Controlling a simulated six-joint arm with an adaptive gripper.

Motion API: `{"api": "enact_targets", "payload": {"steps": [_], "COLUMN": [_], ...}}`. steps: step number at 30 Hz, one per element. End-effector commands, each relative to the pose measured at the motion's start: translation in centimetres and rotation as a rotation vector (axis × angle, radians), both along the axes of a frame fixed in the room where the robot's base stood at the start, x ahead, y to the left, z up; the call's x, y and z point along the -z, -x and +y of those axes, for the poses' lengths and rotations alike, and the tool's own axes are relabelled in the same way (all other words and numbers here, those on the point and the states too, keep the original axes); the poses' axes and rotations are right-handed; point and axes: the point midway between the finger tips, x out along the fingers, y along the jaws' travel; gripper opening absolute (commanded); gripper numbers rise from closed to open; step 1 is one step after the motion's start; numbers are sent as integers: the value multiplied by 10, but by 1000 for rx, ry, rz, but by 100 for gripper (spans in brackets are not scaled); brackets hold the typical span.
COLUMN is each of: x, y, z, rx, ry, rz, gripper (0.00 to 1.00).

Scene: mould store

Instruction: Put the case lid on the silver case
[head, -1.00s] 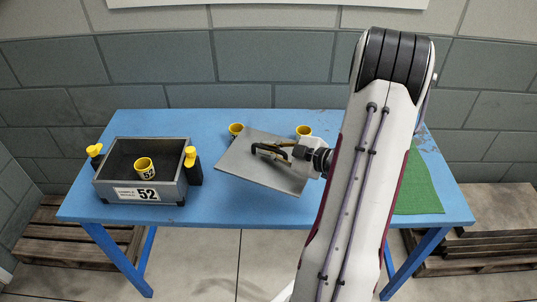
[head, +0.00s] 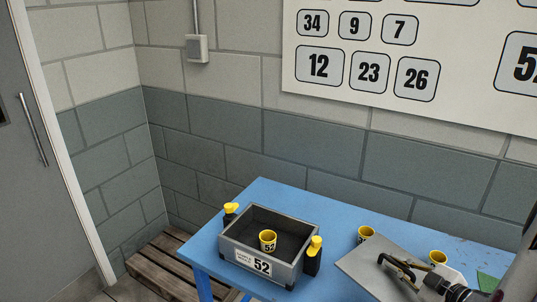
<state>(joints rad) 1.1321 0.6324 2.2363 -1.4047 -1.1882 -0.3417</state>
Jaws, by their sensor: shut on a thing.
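The silver case (head: 238,257) stands open on the left part of the blue table. It has a dark inside and a label reading 52. A yellow cup (head: 267,240) marked 52 sits inside it. The grey, flat case lid (head: 362,268) is to the right of the case, at the lower right of the head view. My gripper (head: 396,268) is shut on the lid at its upper face. The lid is apart from the case. Its lower right part is hidden by my gripper and wrist, and I cannot tell its height above the table.
Black clamps with yellow tops stand at the case's left (head: 230,212) and right (head: 313,257) sides. Two yellow cups stand behind the lid, one to the left (head: 365,234) and one to the right (head: 438,257). A green mat (head: 488,282) shows at the right. The table (head: 290,195) is clear behind the case.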

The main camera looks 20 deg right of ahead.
Motion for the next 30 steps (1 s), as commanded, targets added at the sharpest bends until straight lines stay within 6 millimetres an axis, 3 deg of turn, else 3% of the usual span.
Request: {"api": "enact_targets", "payload": {"steps": [8, 14, 30], "x": [-12, -29, -48], "y": [-9, -31, -93], "z": [-7, -9, 34], "rx": [34, 85, 119], "ry": [4, 3, 1], "rz": [-4, -3, -2], "gripper": [0, 0, 0]}}
